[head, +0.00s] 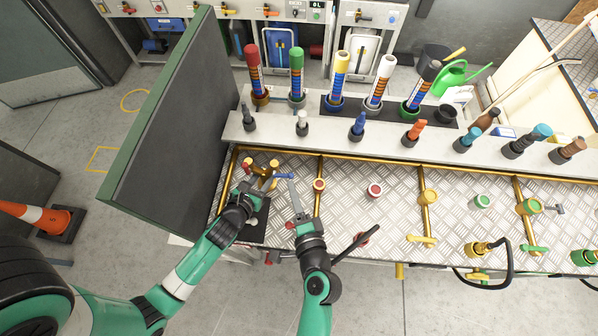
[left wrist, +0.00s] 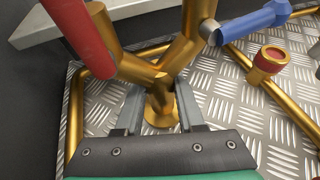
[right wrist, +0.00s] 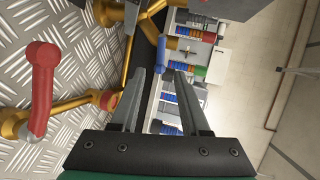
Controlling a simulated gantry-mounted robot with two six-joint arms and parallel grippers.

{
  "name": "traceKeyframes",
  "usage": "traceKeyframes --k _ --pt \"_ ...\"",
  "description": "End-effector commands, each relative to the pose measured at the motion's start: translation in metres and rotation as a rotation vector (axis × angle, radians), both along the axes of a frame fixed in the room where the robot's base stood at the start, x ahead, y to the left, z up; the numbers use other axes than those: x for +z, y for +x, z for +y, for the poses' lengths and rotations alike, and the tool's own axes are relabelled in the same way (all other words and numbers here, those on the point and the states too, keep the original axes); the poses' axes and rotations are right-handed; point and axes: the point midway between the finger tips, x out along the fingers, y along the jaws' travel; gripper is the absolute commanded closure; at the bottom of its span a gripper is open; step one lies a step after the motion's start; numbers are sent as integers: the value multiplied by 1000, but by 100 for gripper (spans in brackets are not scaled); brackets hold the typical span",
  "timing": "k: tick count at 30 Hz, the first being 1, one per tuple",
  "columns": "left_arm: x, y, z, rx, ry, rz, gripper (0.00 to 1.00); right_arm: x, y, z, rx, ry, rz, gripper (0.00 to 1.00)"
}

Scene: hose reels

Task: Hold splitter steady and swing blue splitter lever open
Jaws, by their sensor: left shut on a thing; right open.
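The brass Y-shaped splitter (head: 262,170) stands at the left end of the metal tread-plate bench; it also shows in the left wrist view (left wrist: 160,85). It has a red lever (left wrist: 80,35) on one branch and a blue lever (left wrist: 252,20) on the other. My left gripper (left wrist: 158,105) is shut around the splitter's stem, just above its round base. My right gripper (head: 292,182) is open and empty, just right of the splitter. In the right wrist view the blue lever (right wrist: 161,55) lies ahead of the right fingers (right wrist: 157,85), apart from them.
A tall dark panel with a green edge (head: 165,120) stands left of the bench. A brass pipe with a red-capped outlet (head: 319,185) runs close to my right gripper. A raised ledge with several nozzles (head: 357,127) lies behind. Tread plate (head: 345,205) to the right is partly clear.

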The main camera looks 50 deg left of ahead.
Motion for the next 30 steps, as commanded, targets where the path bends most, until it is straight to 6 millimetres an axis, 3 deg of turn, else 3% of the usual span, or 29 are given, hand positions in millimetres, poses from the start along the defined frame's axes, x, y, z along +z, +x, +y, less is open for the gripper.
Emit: traceKeyframes --k 6,11,23,30 --pt "0 0 0 0 0 1 100 9 -14 -36 -3 0 -1 54" --pt "0 0 0 0 0 1 100 12 -18 -46 -1 0 0 54" --pt "0 0 0 0 0 1 100 12 -17 -47 5 0 0 53" --pt "0 0 0 0 0 1 100 6 -7 -20 7 0 2 53"
